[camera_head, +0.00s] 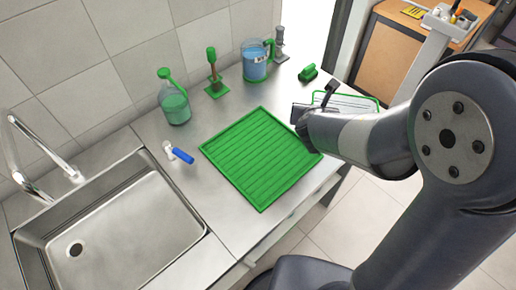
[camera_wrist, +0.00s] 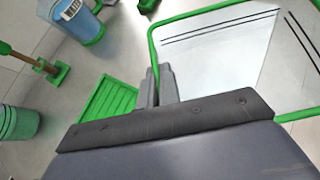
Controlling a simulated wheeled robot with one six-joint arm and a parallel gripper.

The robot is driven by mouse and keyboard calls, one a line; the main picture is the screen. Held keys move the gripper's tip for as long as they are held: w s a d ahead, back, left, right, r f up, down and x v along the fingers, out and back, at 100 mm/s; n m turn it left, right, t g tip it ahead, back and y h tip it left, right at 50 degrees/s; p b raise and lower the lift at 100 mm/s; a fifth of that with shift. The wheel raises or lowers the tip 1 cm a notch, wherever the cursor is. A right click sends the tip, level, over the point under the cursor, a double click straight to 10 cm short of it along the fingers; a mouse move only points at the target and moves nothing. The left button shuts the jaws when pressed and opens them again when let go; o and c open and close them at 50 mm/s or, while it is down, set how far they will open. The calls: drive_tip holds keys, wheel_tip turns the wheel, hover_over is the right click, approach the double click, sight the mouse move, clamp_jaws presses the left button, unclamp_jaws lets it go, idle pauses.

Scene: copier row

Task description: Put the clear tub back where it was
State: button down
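The clear tub (camera_wrist: 225,55) has a green rim and fills the upper right of the wrist view. In the head view its green edge (camera_head: 362,98) shows partly behind my wrist, near the right end of the counter. My gripper (camera_wrist: 158,88) has its grey fingers on either side of the tub's green rim and appears shut on it. In the head view my gripper (camera_head: 329,92) is beyond the right corner of the green ribbed mat (camera_head: 255,155). My arm hides part of the tub, and I cannot tell its exact height above the counter.
A blue-filled jug (camera_head: 256,62), a green-topped bottle (camera_head: 174,104), a green-based brush (camera_head: 214,78) and a small green block (camera_head: 308,73) stand along the back. A blue-handled tool (camera_head: 180,154) lies between the sink (camera_head: 110,230) and mat. The mat is bare.

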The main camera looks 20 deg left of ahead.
drive_tip(key=s+a+r+n+g+y, duration=0.2)
drive_tip(key=s+a+n+y, duration=0.35)
drive_tip(key=s+a, duration=1.15)
drive_tip(key=shift+n, duration=0.25)
drive_tip(key=f+b, duration=0.1)
drive_tip(key=f, duration=0.2)
drive_tip(key=w+a+f+b, duration=0.1)
drive_tip(key=f, duration=0.2)
drive_tip(key=f+b, duration=0.1)
drive_tip(key=f, duration=0.2)
drive_tip(key=shift+w+a, duration=0.3)
drive_tip(key=shift+a, duration=0.05)
drive_tip(key=shift+f+b, duration=0.3)
drive_tip(key=shift+b, duration=0.1)
drive_tip(key=c, duration=1.6)
unclamp_jaws()
drive_tip(key=shift+c, duration=0.2)
drive_tip(key=shift+r, duration=0.1)
drive_tip(key=shift+r+p, duration=0.1)
drive_tip(key=shift+p, duration=0.2)
drive_tip(key=p+v, duration=0.2)
drive_tip(key=v, duration=1)
drive_tip(key=shift+r, duration=0.2)
